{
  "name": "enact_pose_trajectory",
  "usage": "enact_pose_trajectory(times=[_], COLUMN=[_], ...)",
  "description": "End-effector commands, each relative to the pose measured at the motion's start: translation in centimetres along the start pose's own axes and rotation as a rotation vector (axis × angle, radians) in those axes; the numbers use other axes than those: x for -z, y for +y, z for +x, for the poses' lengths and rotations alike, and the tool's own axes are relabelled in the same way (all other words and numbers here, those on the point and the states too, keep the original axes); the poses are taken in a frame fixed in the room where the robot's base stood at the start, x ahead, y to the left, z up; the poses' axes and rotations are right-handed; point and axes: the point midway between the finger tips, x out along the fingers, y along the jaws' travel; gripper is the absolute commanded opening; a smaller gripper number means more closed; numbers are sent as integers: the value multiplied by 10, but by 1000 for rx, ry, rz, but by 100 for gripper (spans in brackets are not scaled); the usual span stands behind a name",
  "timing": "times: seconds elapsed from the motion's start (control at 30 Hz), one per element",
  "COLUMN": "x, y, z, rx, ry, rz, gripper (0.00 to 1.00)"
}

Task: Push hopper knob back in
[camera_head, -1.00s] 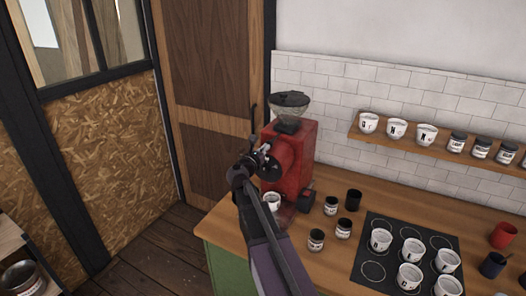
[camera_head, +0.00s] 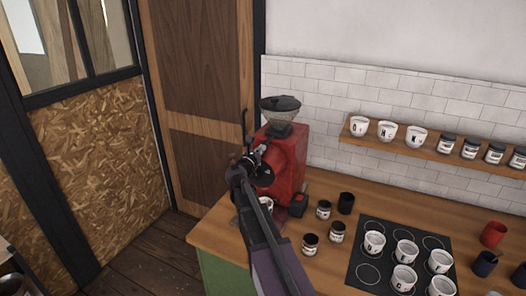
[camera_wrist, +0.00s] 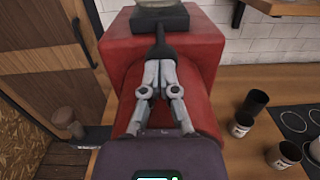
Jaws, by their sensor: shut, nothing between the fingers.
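The red grinder (camera_head: 291,160) stands on the wooden counter at the far left end. Its dark hopper (camera_head: 281,110) sits on top. In the wrist view the red grinder body (camera_wrist: 200,58) fills the middle, with the dark hopper base (camera_wrist: 176,18) at the top. My gripper (camera_wrist: 161,50) is shut and empty, its fingers pointing at the hopper base over the red housing. In the head view my gripper (camera_head: 259,152) is small, at the grinder's left front. I cannot pick out the hopper knob; it may be hidden behind my fingers. Contact cannot be told.
A white cup (camera_head: 266,203) sits beneath the grinder's front, partly behind my arm. Several jars (camera_head: 337,231) and a black cup (camera_head: 346,202) stand right of the grinder. A black mat (camera_head: 362,252) holds white cups. A wooden door (camera_head: 200,90) with a dark handle is behind left.

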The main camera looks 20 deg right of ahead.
Motion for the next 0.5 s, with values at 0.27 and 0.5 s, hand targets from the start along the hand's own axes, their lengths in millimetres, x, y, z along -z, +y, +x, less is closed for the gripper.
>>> enact_pose_trajectory(times=[0.27, 0.5], x=[-1, -2], y=[6, 10], z=[0, -4], rx=[-2, -6], ry=[-5, -6], rz=[-4, -5], gripper=[0, 0])
